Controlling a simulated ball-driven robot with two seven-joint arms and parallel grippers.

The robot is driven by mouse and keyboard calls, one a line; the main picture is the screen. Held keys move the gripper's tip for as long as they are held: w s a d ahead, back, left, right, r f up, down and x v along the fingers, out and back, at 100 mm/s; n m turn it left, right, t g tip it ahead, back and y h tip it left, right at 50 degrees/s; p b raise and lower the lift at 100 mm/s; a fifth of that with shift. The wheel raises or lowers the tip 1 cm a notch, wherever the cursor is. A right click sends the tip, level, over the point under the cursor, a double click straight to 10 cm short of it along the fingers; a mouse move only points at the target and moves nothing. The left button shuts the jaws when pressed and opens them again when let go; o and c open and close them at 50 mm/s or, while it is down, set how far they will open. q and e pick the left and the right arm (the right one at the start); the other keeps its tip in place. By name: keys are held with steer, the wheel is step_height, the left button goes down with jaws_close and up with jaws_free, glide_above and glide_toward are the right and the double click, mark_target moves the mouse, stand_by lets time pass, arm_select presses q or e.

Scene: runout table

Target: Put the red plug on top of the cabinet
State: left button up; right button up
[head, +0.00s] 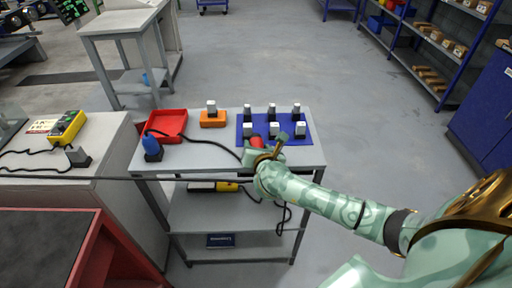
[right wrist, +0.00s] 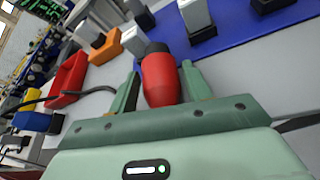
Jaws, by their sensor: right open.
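The red plug (head: 257,141) is near the front edge of the grey table, just in front of the blue mat. In the right wrist view the red plug (right wrist: 160,80), with a dark end, lies between the two fingers of my right gripper (right wrist: 161,88). In the head view my right gripper (head: 268,149) is over the table edge and partly hides the plug. The fingers are open around it; I cannot tell whether they touch it. A light grey cabinet (head: 110,160) stands left of the table. My left gripper is not in view.
The blue mat (head: 262,118) holds several grey-and-black blocks. An orange block (head: 212,121), a red tray (head: 168,122) and a blue plug (head: 152,143) are on the table. A yellow device (head: 68,123), cables and a dark plug (head: 78,157) occupy parts of the cabinet top.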

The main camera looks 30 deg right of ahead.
steer(key=c, duration=0.9)
